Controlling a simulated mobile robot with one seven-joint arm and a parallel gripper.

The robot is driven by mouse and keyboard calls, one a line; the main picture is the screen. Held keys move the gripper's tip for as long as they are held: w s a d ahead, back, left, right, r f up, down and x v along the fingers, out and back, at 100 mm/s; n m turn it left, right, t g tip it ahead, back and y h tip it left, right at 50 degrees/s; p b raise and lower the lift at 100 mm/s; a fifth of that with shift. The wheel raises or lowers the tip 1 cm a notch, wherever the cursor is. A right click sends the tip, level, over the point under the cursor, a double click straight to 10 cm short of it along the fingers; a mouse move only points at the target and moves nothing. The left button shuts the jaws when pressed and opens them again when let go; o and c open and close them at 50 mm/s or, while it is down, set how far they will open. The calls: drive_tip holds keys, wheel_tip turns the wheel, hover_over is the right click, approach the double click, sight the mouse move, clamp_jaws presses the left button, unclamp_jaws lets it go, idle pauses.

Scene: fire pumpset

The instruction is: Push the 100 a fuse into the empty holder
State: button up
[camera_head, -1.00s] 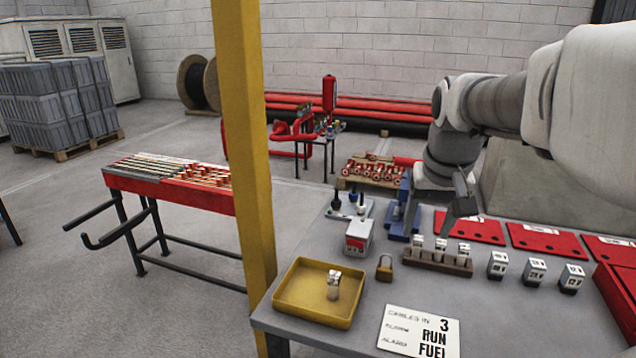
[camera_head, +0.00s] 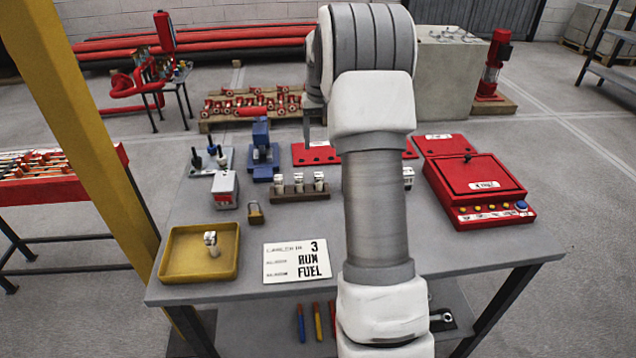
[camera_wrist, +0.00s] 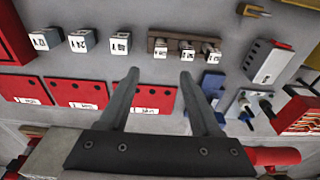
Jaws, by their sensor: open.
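Three white-topped fuses stand in a wooden rack (camera_head: 300,195), which also shows in the wrist view (camera_wrist: 152,46). Several separate white labelled blocks (camera_wrist: 82,41) on dark bases stand beside it; my arm hides most of them in the head view. One pale fuse (camera_head: 211,243) stands in the yellow tray (camera_head: 172,268). The ratings are too small to read, so I cannot tell which is the 100 A fuse or which holder is empty. My gripper (camera_wrist: 160,76) is open and empty, its fingers apart over the table near the rack and red plates.
Red plates (camera_wrist: 82,93) lie behind the rack. A blue vise (camera_head: 262,158), a grey-and-red box (camera_head: 225,190), a padlock (camera_head: 256,214) and a white sign (camera_head: 297,262) share the table. A red panel box (camera_head: 475,185) sits at the right. A yellow post (camera_head: 75,115) stands at left.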

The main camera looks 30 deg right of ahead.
sight(319, 174)
drive_tip(key=f, duration=0.4)
drive_tip(key=w+f+b, duration=0.1)
drive_tip(key=f, duration=0.3)
drive_tip(key=f+b, duration=0.1)
drive_tip(key=f, duration=0.4)
drive_tip(key=shift+w+d, duration=0.25)
drive_tip(key=shift+d, duration=0.05)
drive_tip(key=shift+r, duration=0.1)
clamp_jaws()
